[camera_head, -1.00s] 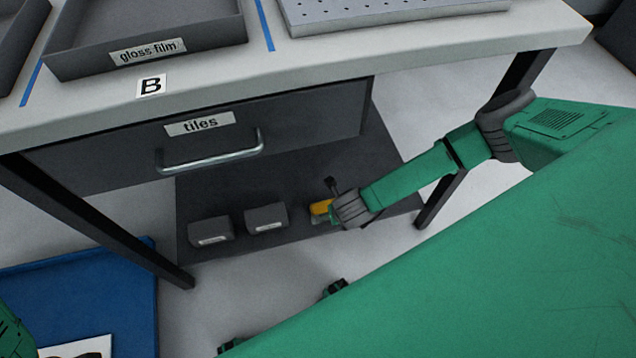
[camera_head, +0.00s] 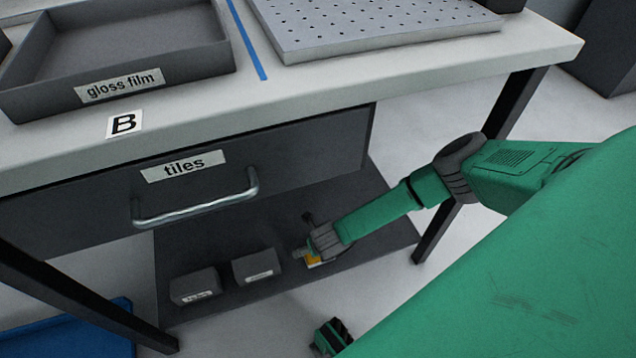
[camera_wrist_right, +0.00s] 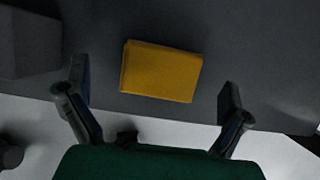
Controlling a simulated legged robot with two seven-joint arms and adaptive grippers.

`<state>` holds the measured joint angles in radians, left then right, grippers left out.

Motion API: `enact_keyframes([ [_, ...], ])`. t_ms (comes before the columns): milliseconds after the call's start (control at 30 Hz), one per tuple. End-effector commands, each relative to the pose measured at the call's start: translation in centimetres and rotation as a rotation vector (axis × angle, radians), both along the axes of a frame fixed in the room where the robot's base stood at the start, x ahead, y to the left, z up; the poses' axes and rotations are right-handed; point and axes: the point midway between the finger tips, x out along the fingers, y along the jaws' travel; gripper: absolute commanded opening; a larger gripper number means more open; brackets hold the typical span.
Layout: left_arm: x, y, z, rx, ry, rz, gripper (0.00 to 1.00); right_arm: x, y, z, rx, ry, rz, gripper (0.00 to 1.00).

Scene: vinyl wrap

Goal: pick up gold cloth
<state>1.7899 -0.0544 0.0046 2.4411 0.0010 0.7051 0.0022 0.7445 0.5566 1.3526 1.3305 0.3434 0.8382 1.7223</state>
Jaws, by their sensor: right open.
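The gold cloth (camera_wrist_right: 161,71) is a folded yellow rectangle lying on the dark lower shelf, seen whole in the right wrist view. In the head view only a small part of the gold cloth (camera_head: 314,260) shows beside my right gripper (camera_head: 303,253), which covers the rest. In the right wrist view my right gripper (camera_wrist_right: 155,100) is open and empty. Its fingers stand wide, one on each side of the cloth's near edge, apart from it. My left gripper is not in view.
Two small grey labelled boxes (camera_head: 256,267) (camera_head: 195,286) stand left of the cloth on the lower shelf (camera_head: 375,238). Above hangs a drawer marked "tiles" (camera_head: 290,150) with a bar handle.

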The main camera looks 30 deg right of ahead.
Motion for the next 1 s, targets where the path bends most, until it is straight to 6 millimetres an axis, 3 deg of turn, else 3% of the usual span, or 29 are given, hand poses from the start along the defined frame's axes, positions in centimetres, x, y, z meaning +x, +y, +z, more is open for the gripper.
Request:
enact_keyframes([
  [33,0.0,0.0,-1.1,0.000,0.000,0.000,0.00,0.4,-0.2,-1.3,-0.001,0.000,-0.002,1.00],
  [200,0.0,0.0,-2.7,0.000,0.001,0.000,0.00,1.3,-0.5,-3.3,0.001,0.002,-0.002,1.00],
  [533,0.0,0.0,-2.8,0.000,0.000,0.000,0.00,1.7,-0.6,-3.5,0.000,0.001,0.001,1.00],
  [567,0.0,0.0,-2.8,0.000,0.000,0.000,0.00,1.7,-0.6,-3.5,-0.001,0.001,0.001,0.93],
  [667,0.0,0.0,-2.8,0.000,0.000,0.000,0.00,1.7,-0.5,-3.5,0.000,0.001,0.001,0.58],
  [1000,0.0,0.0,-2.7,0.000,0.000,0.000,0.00,1.7,-0.6,-3.4,0.000,0.002,0.000,0.56],
])
